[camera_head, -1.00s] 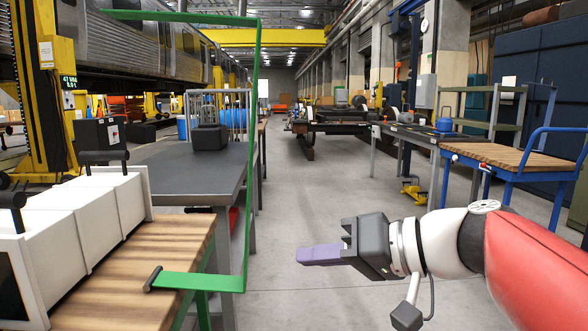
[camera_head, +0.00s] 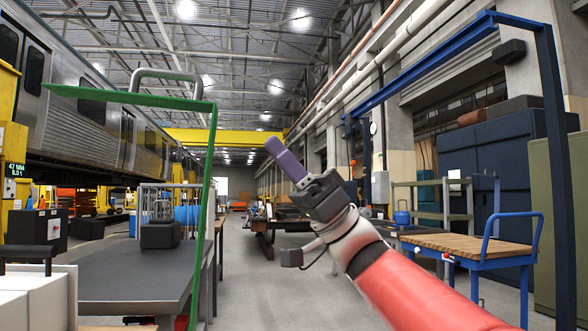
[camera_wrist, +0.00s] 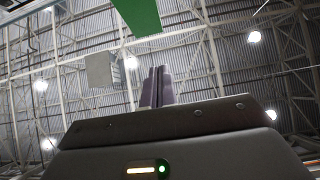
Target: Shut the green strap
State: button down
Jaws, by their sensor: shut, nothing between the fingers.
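The green strap (camera_head: 206,180) stands as a tall thin frame at the left of the head view. Its upper bar (camera_head: 120,98) runs across to the left and its upright drops past the bench edge. A grey loop handle (camera_head: 165,75) shows just above the upper bar. The strap's lower end is out of the head view. My gripper (camera_head: 272,145) is shut and empty, its purple fingers pointing up and left. In the picture it is right of the strap's upright, apart from it. In the wrist view a green strip (camera_wrist: 138,16) hangs beyond my shut fingertips (camera_wrist: 157,72).
A dark-topped bench (camera_head: 130,280) and white boxes (camera_head: 40,300) with a dark handle fill the lower left. A blue wood-topped cart (camera_head: 470,243) and a blue frame (camera_head: 545,120) stand at the right.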

jog(key=s+a+r+p, duration=0.1)
jog(key=a+r, duration=0.2)
jog(key=a, duration=0.3)
jog(key=shift+s+a, duration=0.15)
jog(key=shift+s, duration=0.1)
jog(key=shift+r, duration=0.1)
